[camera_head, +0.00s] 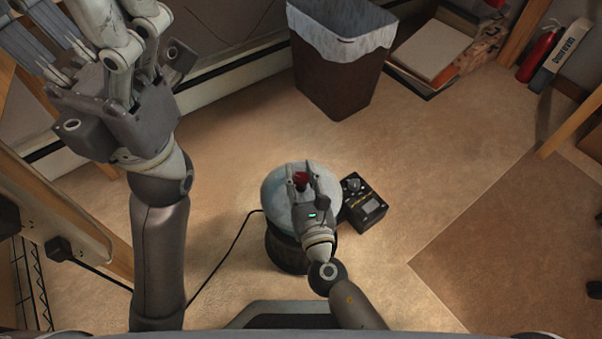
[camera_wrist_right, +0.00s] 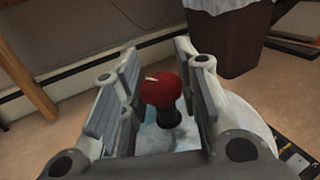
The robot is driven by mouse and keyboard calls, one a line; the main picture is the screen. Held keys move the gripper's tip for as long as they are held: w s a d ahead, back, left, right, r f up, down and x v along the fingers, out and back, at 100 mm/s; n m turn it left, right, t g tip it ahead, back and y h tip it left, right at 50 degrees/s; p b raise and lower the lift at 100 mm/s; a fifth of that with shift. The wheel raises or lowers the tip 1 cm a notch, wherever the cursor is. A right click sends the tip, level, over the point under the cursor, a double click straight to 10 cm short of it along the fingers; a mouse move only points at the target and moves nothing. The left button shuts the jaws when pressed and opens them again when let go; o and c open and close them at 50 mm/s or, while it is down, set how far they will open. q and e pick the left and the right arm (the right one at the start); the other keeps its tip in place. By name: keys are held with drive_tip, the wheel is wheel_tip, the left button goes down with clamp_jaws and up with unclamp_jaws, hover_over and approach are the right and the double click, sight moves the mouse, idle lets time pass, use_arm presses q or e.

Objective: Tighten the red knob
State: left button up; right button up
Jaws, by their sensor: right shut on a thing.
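The red knob (camera_head: 301,179) stands on a dark stem on top of a round pale-blue-topped device (camera_head: 272,188). In the right wrist view the red knob (camera_wrist_right: 161,89) is rounded, with a small white mark on its upper left. My right gripper (camera_head: 302,175) reaches over the device from the lower right, its two fingers on either side of the knob. It is shut on the knob, though the contact faces are hard to see. My left gripper (camera_head: 62,38) is raised at the upper left, away from the device. Its fingers look spread, with nothing seen between them.
A small black box (camera_head: 362,204) with controls sits right of the device. A dark cable (camera_head: 226,259) runs along the floor on its left. A brown bin (camera_head: 340,85) with a white liner stands behind. Bare floor (camera_head: 400,160) lies around the device.

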drive_tip(key=shift+a+m+h, duration=0.1)
drive_tip(key=shift+m+h, duration=1.5)
drive_tip(key=shift+h, duration=0.9)
drive_tip(key=shift+r+h, duration=0.1)
drive_tip(key=shift+h, duration=0.2)
drive_tip(key=o, duration=1)
drive_tip(key=shift+o, duration=0.2)
drive_tip(key=shift+s, duration=0.3)
drive_tip(key=s, duration=1.1)
drive_tip(key=shift+s+a, duration=0.15)
drive_tip(key=shift+a, duration=0.3)
